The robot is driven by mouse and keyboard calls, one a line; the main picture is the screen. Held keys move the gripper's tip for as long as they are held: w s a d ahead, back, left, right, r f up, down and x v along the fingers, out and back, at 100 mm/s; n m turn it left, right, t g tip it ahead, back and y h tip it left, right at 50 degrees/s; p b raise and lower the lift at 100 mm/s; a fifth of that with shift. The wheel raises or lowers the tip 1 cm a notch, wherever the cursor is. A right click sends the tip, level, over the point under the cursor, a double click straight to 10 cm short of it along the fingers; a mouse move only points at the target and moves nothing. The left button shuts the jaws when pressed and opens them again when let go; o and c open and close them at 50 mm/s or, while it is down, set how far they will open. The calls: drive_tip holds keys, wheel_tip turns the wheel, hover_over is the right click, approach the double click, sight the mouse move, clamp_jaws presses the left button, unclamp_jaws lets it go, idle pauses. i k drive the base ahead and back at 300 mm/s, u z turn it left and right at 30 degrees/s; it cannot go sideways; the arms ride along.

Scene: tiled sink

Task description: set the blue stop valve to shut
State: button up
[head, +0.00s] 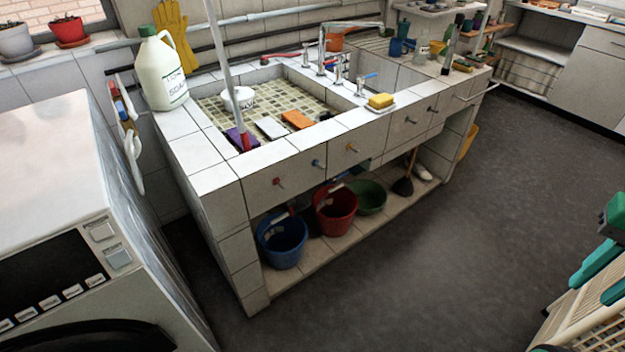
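My gripper is not in view.
A white washing machine (60,200) stands at the near left. A blue bucket (283,240), a red bucket (335,210) and a green basin (368,196) sit on the low shelf. The grey floor before the sink is clear.

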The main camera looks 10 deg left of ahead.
sight(333, 180)
drive_tip(key=u, duration=0.9)
drive_tip(key=k, duration=0.75)
drive_tip(key=u, duration=0.45)
drive_tip(key=i, duration=1.05)
drive_tip(key=z, duration=0.05)
